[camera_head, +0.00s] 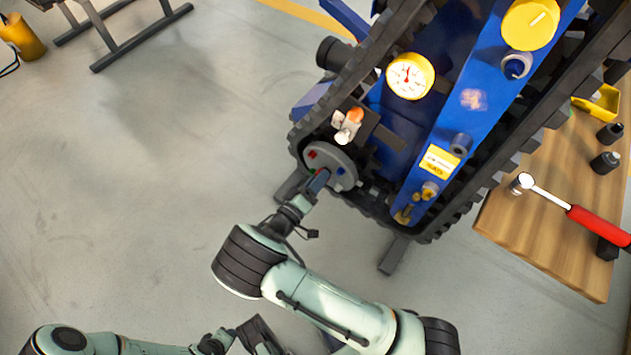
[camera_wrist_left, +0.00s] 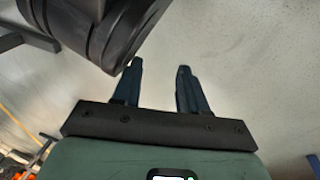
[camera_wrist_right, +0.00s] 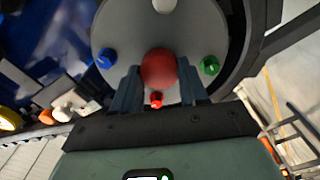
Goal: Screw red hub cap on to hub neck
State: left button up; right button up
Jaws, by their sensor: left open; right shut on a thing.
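The red hub cap (camera_wrist_right: 158,68) sits between the fingertips of my right gripper (camera_wrist_right: 160,82), which is shut on it, in the right wrist view. It is in front of the middle of the grey hub disc (camera_wrist_right: 128,28). The hub neck is hidden behind the cap, so I cannot tell how far the cap is on. In the head view my right gripper (camera_head: 319,180) reaches the hub disc (camera_head: 336,158) at the near end of the track, and the cap is hidden there. My left gripper (camera_wrist_left: 160,85) is open and empty above the floor.
Blue (camera_wrist_right: 106,58), green (camera_wrist_right: 209,65) and small red (camera_wrist_right: 156,98) studs stand on the disc around the cap. The dark track (camera_head: 357,72) borders the blue carrier body (camera_head: 465,110).

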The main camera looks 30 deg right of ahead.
jog(key=shift+w+d, duration=0.1)
jog(key=shift+d, duration=0.15)
jog(key=o, duration=1.1)
pick_arm(q)
jog(key=shift+t, duration=0.6)
jog(key=w+r+p, duration=0.1)
jog(key=w+d+r, duration=0.1)
jog(key=r, duration=0.1)
jog(key=shift+w+d+r+p, duration=0.15)
jog(key=shift+w+p, duration=0.15)
jog(key=shift+p, duration=0.05)
pick_arm(e)
jog(key=v, duration=1.3)
jog(key=shift+a, duration=0.15)
